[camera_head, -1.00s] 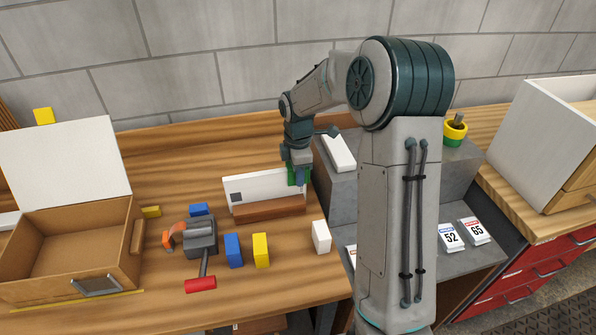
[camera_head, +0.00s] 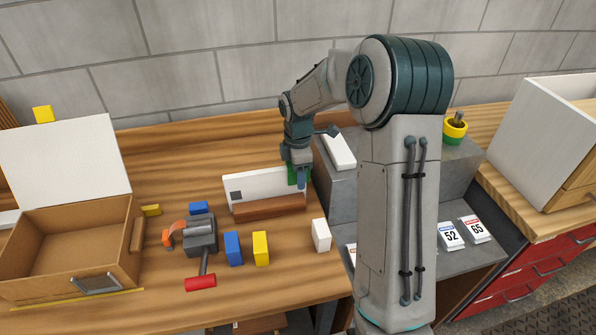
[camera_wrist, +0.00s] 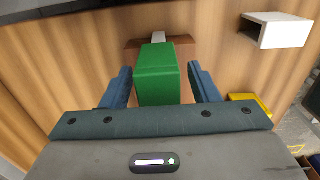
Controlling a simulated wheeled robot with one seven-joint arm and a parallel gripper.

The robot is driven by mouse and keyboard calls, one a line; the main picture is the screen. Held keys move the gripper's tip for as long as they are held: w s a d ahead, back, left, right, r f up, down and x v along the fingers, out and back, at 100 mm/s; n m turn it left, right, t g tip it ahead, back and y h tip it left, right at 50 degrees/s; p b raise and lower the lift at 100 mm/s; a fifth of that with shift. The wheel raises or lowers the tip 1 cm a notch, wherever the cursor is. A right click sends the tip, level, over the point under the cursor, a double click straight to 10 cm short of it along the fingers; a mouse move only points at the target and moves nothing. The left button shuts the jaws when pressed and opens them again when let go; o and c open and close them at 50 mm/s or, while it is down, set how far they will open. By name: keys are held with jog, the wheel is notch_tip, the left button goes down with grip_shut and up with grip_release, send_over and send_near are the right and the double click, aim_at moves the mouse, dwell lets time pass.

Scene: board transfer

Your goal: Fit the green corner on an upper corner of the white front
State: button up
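The white front (camera_head: 262,186) stands upright along a brown wooden strip (camera_head: 270,208) on the bench, with a dark square near its left end. The green corner (camera_head: 291,175) is at the front's upper right corner, partly hidden by my gripper; I cannot tell how fully it is seated. My gripper (camera_head: 298,180) is over that corner, pointing down. In the wrist view, the green corner (camera_wrist: 158,75) lies between the two blue fingers (camera_wrist: 160,88), with a narrow gap on each side. The gripper looks open around it.
A grey stepped block (camera_head: 335,185) stands close to the right of the front. An open wooden box (camera_head: 70,245) is at the left.

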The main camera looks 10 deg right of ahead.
notch_tip(320, 180, up, 14)
jog(key=b, duration=0.1)
dwell(0.5)
jog(key=s+f+m+t, duration=0.2)
jog(key=s+m, duration=1.6)
jog(key=s, duration=0.9)
jog(key=shift+t, duration=0.7)
